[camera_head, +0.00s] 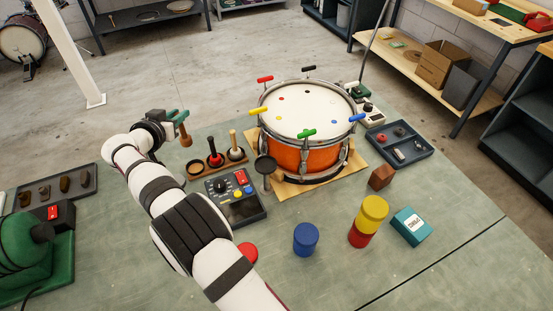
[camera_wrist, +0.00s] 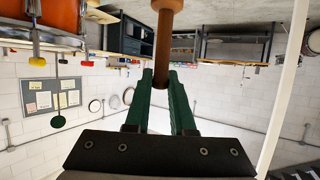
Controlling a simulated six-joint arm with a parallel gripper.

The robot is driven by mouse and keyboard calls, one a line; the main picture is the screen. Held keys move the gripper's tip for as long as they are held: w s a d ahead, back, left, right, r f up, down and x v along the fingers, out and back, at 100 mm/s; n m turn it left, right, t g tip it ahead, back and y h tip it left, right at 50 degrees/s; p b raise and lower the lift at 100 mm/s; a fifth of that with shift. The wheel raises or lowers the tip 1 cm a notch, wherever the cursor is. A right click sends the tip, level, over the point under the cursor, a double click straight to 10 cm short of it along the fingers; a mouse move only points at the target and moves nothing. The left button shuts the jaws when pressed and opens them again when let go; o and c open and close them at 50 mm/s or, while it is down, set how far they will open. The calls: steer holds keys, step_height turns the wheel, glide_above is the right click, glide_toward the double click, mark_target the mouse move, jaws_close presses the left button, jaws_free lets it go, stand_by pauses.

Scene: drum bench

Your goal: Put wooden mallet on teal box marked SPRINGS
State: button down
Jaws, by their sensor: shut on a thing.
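The wooden mallet (camera_head: 184,138) hangs in my gripper (camera_head: 178,115), raised above the left part of the bench. In the wrist view, the green fingers of my gripper (camera_wrist: 160,80) are closed around the mallet's brown wood (camera_wrist: 168,18), which runs out of the top of the picture. The teal box (camera_head: 407,230) sits on the bench at the right front, with a white label on its top; the lettering is too small to read. The box is far to the right of my gripper, and its top is bare.
Beside the teal box stand a yellow cylinder on a red one (camera_head: 369,220), a blue cylinder (camera_head: 306,239) and a brown block (camera_head: 381,177). An orange drum (camera_head: 305,125) with colored keys, a control box (camera_head: 236,197) and a wooden rack (camera_head: 217,162) lie between gripper and box.

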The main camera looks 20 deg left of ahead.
step_height(320, 180, up, 14)
steer(key=w+d+m+g+h, duration=0.1)
steer(key=w+d+m+h, duration=0.25)
steer(key=d, duration=0.75)
steer(key=w+d+m+h, duration=0.3)
steer(key=w+d, duration=0.2)
steer(key=d, duration=0.6)
steer(key=w+d+m+g+h, duration=0.1)
steer(key=w+d+m+h, duration=0.25)
steer(key=d, duration=0.75)
steer(key=s+d+m+g+h, duration=0.2)
steer(key=d+m+g+h, duration=0.1)
steer(key=d, duration=0.9)
steer(key=s+d+m+g+h, duration=0.2)
steer(key=s+d+m, duration=0.1)
steer(key=d, duration=0.9)
steer(key=s+d+m+g+h, duration=0.2)
steer(key=s+d+m+g, duration=0.4)
steer(key=s+d, duration=0.75)
step_height(320, 180, down, 11)
steer(key=w+d+g, duration=0.1)
steer(key=d, duration=0.1)
steer(key=w+a+f, duration=0.8)
steer(key=f, duration=0.3)
steer(key=shift+a+n+y, duration=0.3)
